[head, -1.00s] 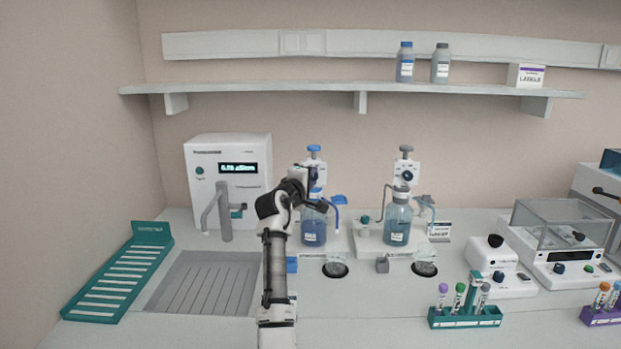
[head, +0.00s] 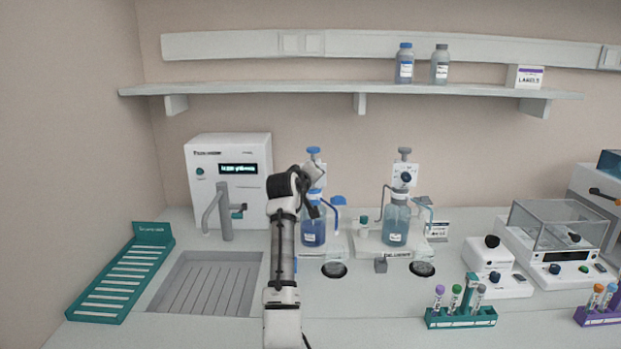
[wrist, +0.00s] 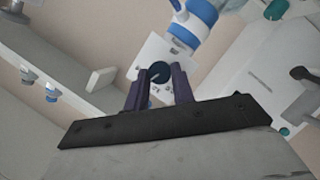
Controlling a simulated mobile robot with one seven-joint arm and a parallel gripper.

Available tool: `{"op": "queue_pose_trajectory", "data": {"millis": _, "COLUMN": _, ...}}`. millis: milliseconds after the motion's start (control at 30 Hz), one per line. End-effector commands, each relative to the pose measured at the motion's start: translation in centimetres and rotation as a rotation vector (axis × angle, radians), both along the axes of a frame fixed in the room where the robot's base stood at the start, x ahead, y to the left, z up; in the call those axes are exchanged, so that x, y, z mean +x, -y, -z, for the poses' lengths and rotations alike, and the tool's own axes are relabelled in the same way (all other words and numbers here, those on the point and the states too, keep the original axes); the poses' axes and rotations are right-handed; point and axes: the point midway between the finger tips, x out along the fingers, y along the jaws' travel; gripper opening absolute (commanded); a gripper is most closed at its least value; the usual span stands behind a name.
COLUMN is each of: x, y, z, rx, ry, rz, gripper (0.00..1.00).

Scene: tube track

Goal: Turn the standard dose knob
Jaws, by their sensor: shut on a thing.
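The left dispenser bottle (head: 313,232), with a blue cap and blue spout, stands behind my arm. Its white dosing plate (wrist: 184,53) carries a round dark blue knob (wrist: 159,73). In the wrist view, my gripper (wrist: 160,80) has its dark fingers on both sides of this knob and is shut on it. In the head view, my gripper (head: 318,173) is at the dispenser's upper part, and the arm hides the knob there. The similar right dispenser bottle (head: 396,228) has a grey cap and its own dark knob (head: 406,177).
A white instrument (head: 229,165) with a display and tap stands at the left, beside a grey sink tray (head: 206,285). A tube rack (head: 462,318) stands at the front right. A shelf (head: 300,89) runs above.

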Motion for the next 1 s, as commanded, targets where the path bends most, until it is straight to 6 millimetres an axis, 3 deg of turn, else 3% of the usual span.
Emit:
{"op": "queue_pose_trajectory", "data": {"millis": 533, "x": 0.00, "y": 0.01, "z": 0.05, "rx": 0.022, "ry": -0.001, "rz": 0.000, "gripper": 0.02}}
{"op": "queue_pose_trajectory", "data": {"millis": 567, "x": 0.00, "y": 0.01, "z": 0.05, "rx": 0.022, "ry": -0.001, "rz": 0.000, "gripper": 0.28}}
{"op": "queue_pose_trajectory", "data": {"millis": 700, "x": 0.00, "y": 0.01, "z": 0.04, "rx": 0.022, "ry": 0.000, "rz": 0.000, "gripper": 0.46}}
{"op": "queue_pose_trajectory", "data": {"millis": 1000, "x": -0.08, "y": -0.02, "z": 0.01, "rx": 0.022, "ry": 0.000, "rz": 0.000, "gripper": 0.46}}
